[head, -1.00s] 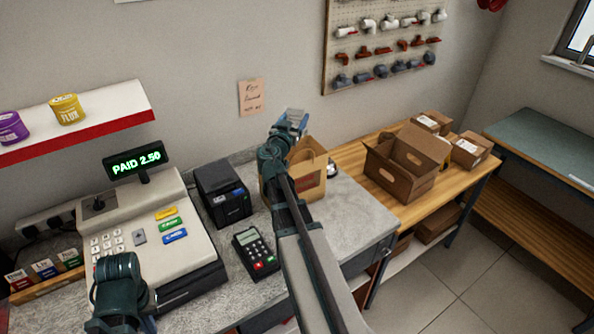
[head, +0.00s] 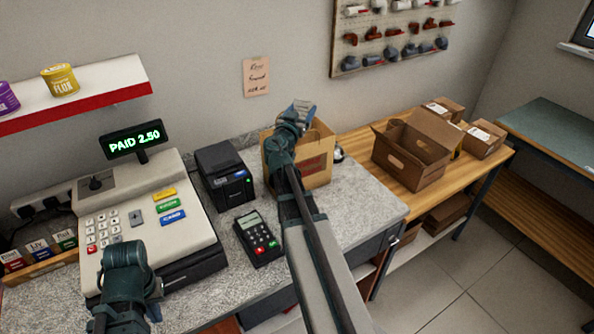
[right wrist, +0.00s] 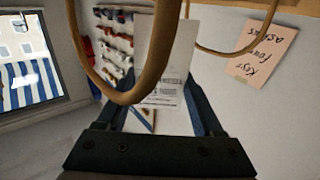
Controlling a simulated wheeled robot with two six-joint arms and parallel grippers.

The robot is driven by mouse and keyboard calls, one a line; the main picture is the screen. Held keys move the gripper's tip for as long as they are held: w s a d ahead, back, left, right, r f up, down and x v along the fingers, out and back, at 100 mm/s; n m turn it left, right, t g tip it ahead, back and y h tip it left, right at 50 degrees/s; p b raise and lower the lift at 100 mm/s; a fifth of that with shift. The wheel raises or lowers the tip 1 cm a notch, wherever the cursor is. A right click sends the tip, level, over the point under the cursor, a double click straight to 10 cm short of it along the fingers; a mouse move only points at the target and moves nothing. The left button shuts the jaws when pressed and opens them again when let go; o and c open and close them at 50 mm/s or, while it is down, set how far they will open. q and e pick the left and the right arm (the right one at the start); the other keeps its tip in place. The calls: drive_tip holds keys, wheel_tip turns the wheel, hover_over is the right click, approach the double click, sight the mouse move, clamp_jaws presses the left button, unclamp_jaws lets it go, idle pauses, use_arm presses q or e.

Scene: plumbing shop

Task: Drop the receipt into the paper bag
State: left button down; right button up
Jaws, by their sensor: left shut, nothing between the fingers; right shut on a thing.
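The brown paper bag (head: 318,166) stands upright on the grey counter, partly hidden behind my right arm. My right gripper (head: 300,110) is above the bag's top on its left side. In the right wrist view it is shut on the white printed receipt (right wrist: 172,70), which sticks out between the fingers. The bag's brown loop handles (right wrist: 166,45) show large and close to that camera, one crossing in front of the receipt. The receipt cannot be made out in the head view. My left gripper (head: 125,258) is shut and empty in front of the till; its fingertips are hard to see.
The till (head: 150,215), a black receipt printer (head: 225,175) and a card terminal (head: 257,238) stand left of the bag. An open cardboard box (head: 412,155) is on the wooden bench to the right. A note (head: 256,77) hangs on the wall behind.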

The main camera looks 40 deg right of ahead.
drive_tip(key=shift+f, duration=0.25)
drive_tip(key=o, duration=1.3)
drive_tip(key=v, duration=1.3)
drive_tip(key=shift+s+a, duration=0.25)
drive_tip(key=shift+a, duration=0.1)
drive_tip(key=shift+s+f, duration=0.1)
